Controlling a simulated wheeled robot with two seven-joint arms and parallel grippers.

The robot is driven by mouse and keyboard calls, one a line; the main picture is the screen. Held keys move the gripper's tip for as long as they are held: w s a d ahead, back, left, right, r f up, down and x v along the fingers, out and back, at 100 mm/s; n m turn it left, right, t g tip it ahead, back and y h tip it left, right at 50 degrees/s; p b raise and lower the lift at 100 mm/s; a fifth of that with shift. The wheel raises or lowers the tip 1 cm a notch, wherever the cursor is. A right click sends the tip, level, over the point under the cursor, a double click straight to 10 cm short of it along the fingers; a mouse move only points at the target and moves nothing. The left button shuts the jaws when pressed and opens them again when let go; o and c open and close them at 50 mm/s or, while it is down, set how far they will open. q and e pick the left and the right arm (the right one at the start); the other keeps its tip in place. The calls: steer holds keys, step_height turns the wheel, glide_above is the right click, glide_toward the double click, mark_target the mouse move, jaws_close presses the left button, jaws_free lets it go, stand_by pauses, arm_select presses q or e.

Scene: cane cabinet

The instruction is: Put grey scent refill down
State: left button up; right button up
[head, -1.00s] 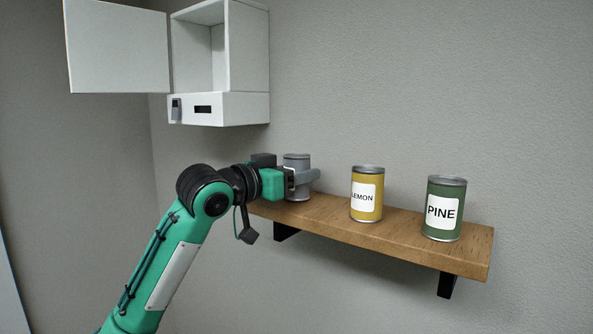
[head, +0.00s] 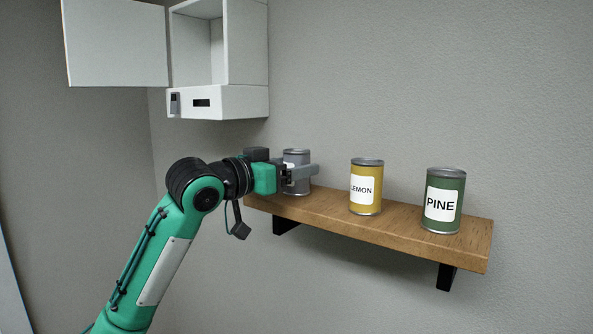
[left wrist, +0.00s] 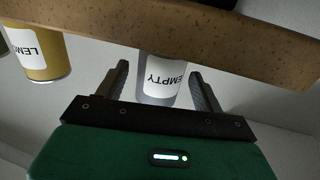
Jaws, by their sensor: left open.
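The grey scent refill (head: 297,156) is a grey can standing upright at the left end of the wooden shelf (head: 400,232). In the left wrist view, which is upside down, the grey can (left wrist: 160,85) shows a white label reading EMPTY. My left gripper (head: 306,173) is level with the can, its fingers on either side of it. In the left wrist view the fingers of this gripper (left wrist: 158,75) stand apart, with a visible gap to the can. One finger hides part of the can in the head view. My right gripper is not in view.
A yellow LEMON can (head: 366,186) and a green PINE can (head: 443,201) stand further right on the shelf. A white wall cabinet (head: 247,50) hangs above left, its door (head: 115,42) wide open and its upper compartment looking empty.

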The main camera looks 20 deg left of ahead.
arm_select(q)
steer(key=b+v, duration=0.3)
steer(key=v, duration=0.7)
steer(key=shift+s+a, duration=0.2)
steer(key=shift+s, duration=0.05)
steer(key=shift+f, duration=0.15)
